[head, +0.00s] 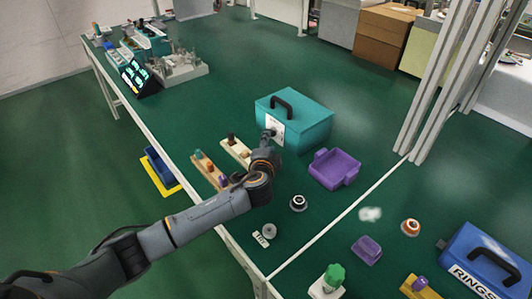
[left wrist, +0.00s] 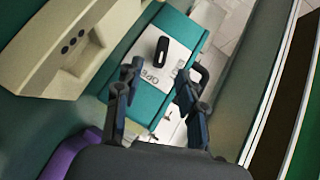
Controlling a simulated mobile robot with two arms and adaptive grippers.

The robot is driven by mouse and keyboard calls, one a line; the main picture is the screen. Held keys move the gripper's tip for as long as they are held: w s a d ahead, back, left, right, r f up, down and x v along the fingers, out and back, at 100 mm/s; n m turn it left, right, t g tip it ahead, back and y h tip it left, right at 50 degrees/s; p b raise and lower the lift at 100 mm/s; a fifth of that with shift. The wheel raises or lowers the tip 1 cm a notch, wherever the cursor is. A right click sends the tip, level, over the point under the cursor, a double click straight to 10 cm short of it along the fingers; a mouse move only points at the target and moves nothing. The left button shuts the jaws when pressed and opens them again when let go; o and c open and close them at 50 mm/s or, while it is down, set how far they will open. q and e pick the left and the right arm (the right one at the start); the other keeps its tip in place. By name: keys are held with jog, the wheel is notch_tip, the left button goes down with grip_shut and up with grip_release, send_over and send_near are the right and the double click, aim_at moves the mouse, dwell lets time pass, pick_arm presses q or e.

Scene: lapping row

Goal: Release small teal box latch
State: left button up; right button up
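The small teal box (head: 308,121) stands closed on the green table, with a black carry handle (head: 281,103) on its lid. Its front bears a white plate (head: 275,127), partly hidden by my left gripper (head: 269,138). In the left wrist view the teal front (left wrist: 146,103) shows, with the plate and a black oblong latch (left wrist: 161,50) beside partly readable lettering. My left gripper (left wrist: 157,95) is open there, its two fingers apart with nothing between them. The latch lies just beyond the fingertips, and I see no contact. My right gripper is not in view.
Wooden peg boards (head: 208,170) lie left of the box, close to my left arm. A purple tray (head: 335,169) stands to its right. A blue box marked RINGS (head: 470,262) is at the lower right. The table behind the teal box is clear.

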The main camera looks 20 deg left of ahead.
pick_arm(q)
jog(key=v, duration=0.6)
